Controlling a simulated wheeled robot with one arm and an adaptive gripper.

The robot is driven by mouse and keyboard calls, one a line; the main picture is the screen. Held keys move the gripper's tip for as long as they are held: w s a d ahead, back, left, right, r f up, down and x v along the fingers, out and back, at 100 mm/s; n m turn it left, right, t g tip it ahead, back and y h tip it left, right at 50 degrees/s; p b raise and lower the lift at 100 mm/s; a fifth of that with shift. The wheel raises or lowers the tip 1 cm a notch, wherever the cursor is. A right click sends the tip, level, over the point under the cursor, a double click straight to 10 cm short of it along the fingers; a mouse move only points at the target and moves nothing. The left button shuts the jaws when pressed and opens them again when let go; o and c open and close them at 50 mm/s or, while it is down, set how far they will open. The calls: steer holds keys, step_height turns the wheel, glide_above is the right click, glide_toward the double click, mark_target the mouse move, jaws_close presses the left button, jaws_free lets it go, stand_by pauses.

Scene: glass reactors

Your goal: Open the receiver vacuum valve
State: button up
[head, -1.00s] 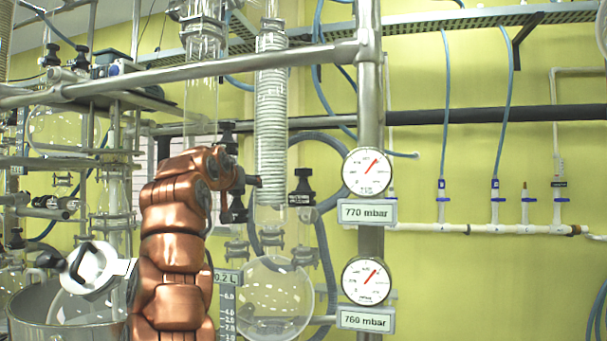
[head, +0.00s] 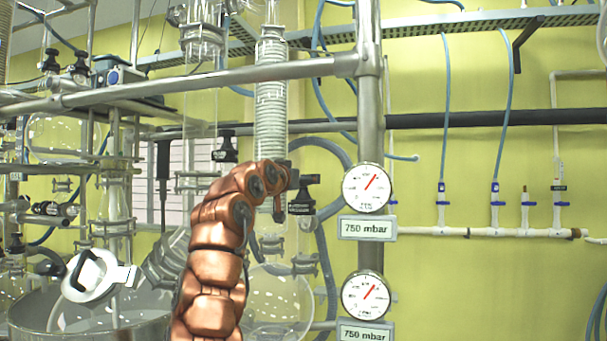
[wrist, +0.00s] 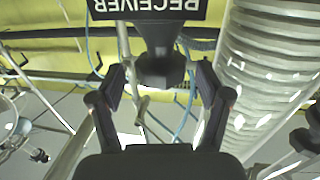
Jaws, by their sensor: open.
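The receiver vacuum valve has a black knob (wrist: 162,70), seen in the wrist view under a black label reading RECEIVER (wrist: 150,8), which appears upside down. In the head view the black valve (head: 302,203) is beside the coiled glass condenser, partly covered by my gripper (head: 287,182). In the wrist view my gripper (wrist: 163,88) is open, one finger on each side of the knob. A gap shows between each finger and the knob; I cannot tell whether the fingertips reach its full depth.
The ribbed condenser (wrist: 270,70) stands close to the right finger in the wrist view. A round glass flask (head: 280,300) is below the valve. A steel post (head: 370,130) carries an upper gauge (head: 367,188) and a lower gauge (head: 366,296), both reading 750 mbar.

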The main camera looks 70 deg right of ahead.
steer(key=shift+d+p, duration=0.35)
steer(key=shift+d, duration=0.65)
steer(key=shift+c, duration=0.4)
steer(key=c, duration=1.1)
steer(key=shift+s+n+t+b, duration=0.1)
steer(key=shift+n+t+b, duration=0.75)
steer(key=shift+t, duration=0.55)
steer(key=shift+r+n+t, duration=0.1)
steer(key=shift+n+t, duration=0.55)
steer(key=shift+t, duration=0.25)
steer(key=shift+n+t+y+p, duration=0.3)
steer(key=shift+n+t+p, duration=0.2)
steer(key=shift+t+p, duration=0.1)
steer(key=shift+r+t+p, duration=0.1)
steer(key=shift+t+p, duration=0.2)
steer(key=shift+t, duration=0.2)
